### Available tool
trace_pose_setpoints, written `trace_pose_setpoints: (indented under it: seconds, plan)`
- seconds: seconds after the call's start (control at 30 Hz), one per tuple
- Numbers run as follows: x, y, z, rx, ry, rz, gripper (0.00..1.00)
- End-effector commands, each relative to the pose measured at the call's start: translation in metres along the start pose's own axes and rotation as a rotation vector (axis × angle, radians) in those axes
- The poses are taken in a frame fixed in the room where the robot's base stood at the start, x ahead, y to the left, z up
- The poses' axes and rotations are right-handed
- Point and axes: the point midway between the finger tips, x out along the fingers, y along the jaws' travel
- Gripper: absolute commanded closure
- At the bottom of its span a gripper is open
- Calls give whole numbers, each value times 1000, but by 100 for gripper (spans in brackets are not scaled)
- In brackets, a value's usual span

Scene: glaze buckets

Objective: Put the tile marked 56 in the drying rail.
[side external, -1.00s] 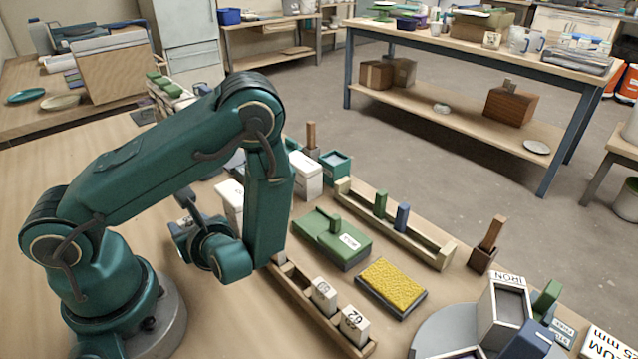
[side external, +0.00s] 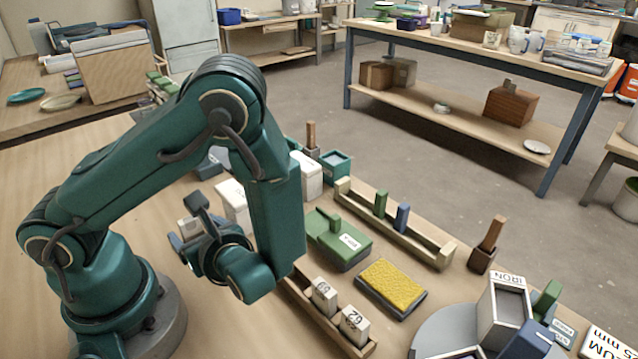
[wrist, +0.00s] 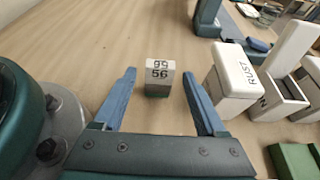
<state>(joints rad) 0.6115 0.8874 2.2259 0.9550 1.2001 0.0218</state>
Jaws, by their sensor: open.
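The tile marked 56 (wrist: 158,88) stands upright on the table in the wrist view, pale with a dark green lower part. A pale block by my gripper in the side view (side external: 188,228) looks like the same tile. My gripper (wrist: 160,74) is open and empty, its two blue fingers apart on either side of the tile's line, with the tile ahead of them. Two wooden rails show in the side view; I cannot tell which is the drying rail. The near rail (side external: 357,342) holds pale numbered tiles, one marked 62; my arm hides its far end. The back rail (side external: 428,245) holds a green and a blue piece.
A white box marked RUST (wrist: 232,82) stands right of the tile. A green block with a handle (side external: 335,243) and a yellow sponge (side external: 392,285) lie between the rails. A box marked IRON (side external: 503,310) stands at the right. Table left of the tile is clear.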

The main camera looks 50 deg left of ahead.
Motion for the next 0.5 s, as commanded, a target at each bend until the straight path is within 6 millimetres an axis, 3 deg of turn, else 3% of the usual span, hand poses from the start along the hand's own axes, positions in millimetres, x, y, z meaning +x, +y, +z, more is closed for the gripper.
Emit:
trace_pose_setpoints:
  seconds: [0.2,0.5]
  plan:
    - [-43,-1,-1,-1,4,-6,26]
    - [-66,2,1,-26,28,20,26]
